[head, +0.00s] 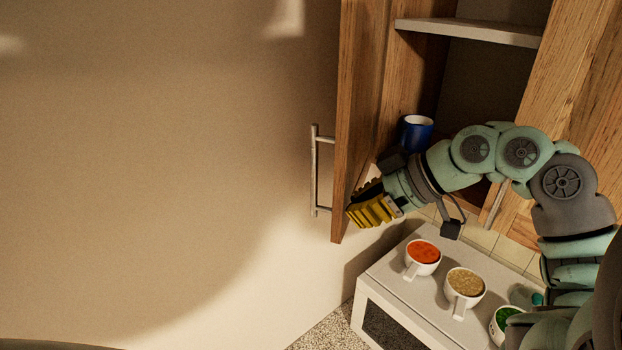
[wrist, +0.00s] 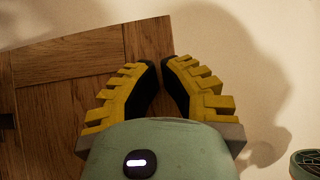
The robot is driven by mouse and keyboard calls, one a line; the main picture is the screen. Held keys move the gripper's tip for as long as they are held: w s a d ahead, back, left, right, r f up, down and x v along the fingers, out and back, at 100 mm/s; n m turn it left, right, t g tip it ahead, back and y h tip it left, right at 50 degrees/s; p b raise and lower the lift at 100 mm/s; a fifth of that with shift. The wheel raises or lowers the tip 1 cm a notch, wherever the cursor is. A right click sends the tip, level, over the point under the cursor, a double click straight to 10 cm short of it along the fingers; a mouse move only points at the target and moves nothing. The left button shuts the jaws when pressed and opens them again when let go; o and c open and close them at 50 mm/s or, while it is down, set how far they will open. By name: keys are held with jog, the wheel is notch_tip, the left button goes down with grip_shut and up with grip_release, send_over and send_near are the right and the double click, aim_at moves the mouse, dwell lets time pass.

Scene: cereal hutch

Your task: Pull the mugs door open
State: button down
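The wooden mugs door (head: 359,90) stands swung wide open on the left of the cabinet, with its metal bar handle (head: 315,170) on the side facing the wall. A blue mug (head: 416,132) sits inside the cabinet, partly hidden by my arm. My gripper (head: 352,216), with yellow ridged fingers, is at the lower part of the door, on its inner side. In the wrist view its fingertips (wrist: 160,62) nearly meet, with nothing seen between them, over the door's wood (wrist: 60,105) and edge. I cannot tell whether the fingers touch the door.
A white appliance (head: 392,268) stands on the speckled counter (head: 330,332) below, with white cups of red (head: 423,253), tan (head: 465,284) and green (head: 506,315) contents on top. A shelf (head: 468,32) crosses the cabinet. The bare wall (head: 170,170) lies left of the door.

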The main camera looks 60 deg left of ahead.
aim_at(316, 199)
jog(key=shift+m+t+y, duration=0.3)
jog(key=shift+m+t, duration=0.2)
jog(key=shift+m, duration=0.3)
jog(key=s+a, duration=0.1)
jog(key=a, duration=0.1)
jog(key=s+a+b, duration=0.1)
jog(key=s+a, duration=0.1)
jog(key=s+a+b, duration=0.1)
jog(key=shift+s+a, duration=0.25)
jog(key=shift+a, duration=0.15)
